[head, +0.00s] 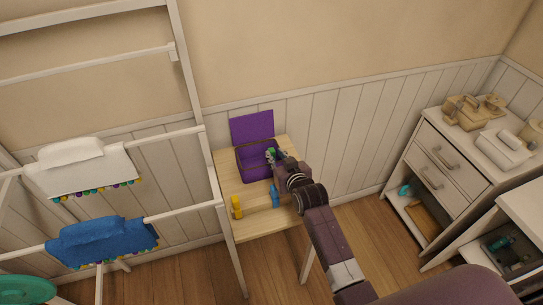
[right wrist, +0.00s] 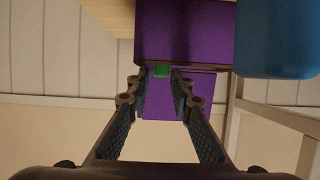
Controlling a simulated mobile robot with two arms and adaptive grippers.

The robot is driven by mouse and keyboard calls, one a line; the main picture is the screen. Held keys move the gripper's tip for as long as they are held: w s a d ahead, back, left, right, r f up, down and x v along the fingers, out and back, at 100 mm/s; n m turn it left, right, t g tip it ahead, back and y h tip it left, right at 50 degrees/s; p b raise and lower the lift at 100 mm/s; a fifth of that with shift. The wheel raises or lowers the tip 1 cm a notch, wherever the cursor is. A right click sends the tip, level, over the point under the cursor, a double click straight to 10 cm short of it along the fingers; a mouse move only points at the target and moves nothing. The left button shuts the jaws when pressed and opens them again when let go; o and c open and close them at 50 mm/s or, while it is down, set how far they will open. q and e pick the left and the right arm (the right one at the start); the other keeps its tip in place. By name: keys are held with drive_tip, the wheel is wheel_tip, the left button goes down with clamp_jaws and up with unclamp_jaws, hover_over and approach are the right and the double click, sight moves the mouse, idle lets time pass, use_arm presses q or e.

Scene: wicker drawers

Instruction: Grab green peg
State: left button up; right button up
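A green peg (head: 270,152) shows at the purple box (head: 259,177) on the small wooden table, right by my right gripper (head: 274,157). In the right wrist view, the green peg (right wrist: 162,71) shows small between the fingertips of my right gripper (right wrist: 162,76), against the purple box (right wrist: 185,35). The two fingers stand apart, with a narrow gap seen on each side of the green. Most of the peg is hidden by the box wall. My left gripper is not in view.
The box's purple lid (head: 252,126) stands open at the back. The blue one looms close in the right wrist view (right wrist: 277,40). A white rack (head: 182,134) stands left.

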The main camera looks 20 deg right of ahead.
sight(273, 152)
drive_tip(key=shift+x, duration=2.2)
drive_tip(key=shift+a, duration=0.1)
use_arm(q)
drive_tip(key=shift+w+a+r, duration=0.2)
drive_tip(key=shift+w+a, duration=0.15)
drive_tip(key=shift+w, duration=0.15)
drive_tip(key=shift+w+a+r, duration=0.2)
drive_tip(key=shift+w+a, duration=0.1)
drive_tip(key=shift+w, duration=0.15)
use_arm(e)
clamp_jaws()
